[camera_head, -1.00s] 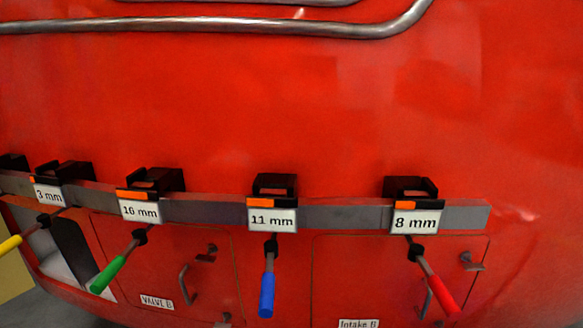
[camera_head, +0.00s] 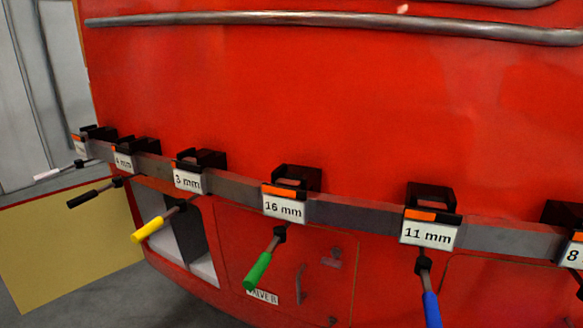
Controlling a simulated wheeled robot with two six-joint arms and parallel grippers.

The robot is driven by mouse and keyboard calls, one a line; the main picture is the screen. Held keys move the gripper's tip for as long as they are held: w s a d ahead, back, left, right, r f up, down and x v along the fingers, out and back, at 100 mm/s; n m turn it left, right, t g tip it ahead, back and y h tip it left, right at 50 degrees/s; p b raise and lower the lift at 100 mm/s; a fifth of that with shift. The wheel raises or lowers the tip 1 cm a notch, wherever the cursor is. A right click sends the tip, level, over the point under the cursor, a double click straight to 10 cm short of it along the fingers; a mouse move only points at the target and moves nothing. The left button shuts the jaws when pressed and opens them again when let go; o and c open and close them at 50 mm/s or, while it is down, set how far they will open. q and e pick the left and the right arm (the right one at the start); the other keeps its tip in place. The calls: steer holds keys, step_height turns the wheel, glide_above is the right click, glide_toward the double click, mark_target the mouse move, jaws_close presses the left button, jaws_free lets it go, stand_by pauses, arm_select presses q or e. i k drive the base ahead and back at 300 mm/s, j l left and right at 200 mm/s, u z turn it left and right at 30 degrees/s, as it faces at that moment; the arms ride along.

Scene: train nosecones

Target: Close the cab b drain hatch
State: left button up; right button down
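An open compartment with a pale interior (camera_head: 165,245) shows low on the left of the red train nose, partly behind a hanging yellow-handled tool. A flat tan panel (camera_head: 70,250) with a red upper edge stands out to the left of this opening. It looks like a swung-open hatch door, but its hinge and any label cannot be made out. A closed hatch labelled VALVE B (camera_head: 262,296) lies right of the opening, with a handle and a latch. Neither of my grippers is in view.
A grey rail (camera_head: 350,210) crosses the nose, with black holders and size labels. Tools hang from it, including yellow (camera_head: 150,229), green (camera_head: 257,271) and blue (camera_head: 431,308) handles. A metal pipe (camera_head: 300,20) runs above. Grey floor (camera_head: 120,300) shows at lower left.

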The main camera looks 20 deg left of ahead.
mark_target(50, 250)
steer(key=j+z, duration=0.2)
steer(key=j, duration=0.55)
steer(key=j+z, duration=0.2)
steer(key=j, duration=0.55)
steer(key=j+z, duration=0.2)
steer(key=j, duration=0.55)
steer(key=j+z, duration=0.15)
steer(key=j, duration=0.6)
steer(key=k+j+z, duration=0.2)
steer(key=j, duration=0.5)
steer(key=k+j+z, duration=0.2)
steer(key=j, duration=0.5)
steer(key=k+j+z, duration=0.2)
steer(key=j, duration=0.5)
steer(key=k+j+z, duration=0.2)
steer(key=j, duration=0.4)
steer(key=k+j, duration=0.15)
steer(key=j, duration=0.2)
steer(key=k+j, duration=0.15)
steer(key=j, duration=0.2)
steer(key=k+j+z, duration=0.1)
steer(key=j, duration=0.25)
steer(key=k, duration=0.1)
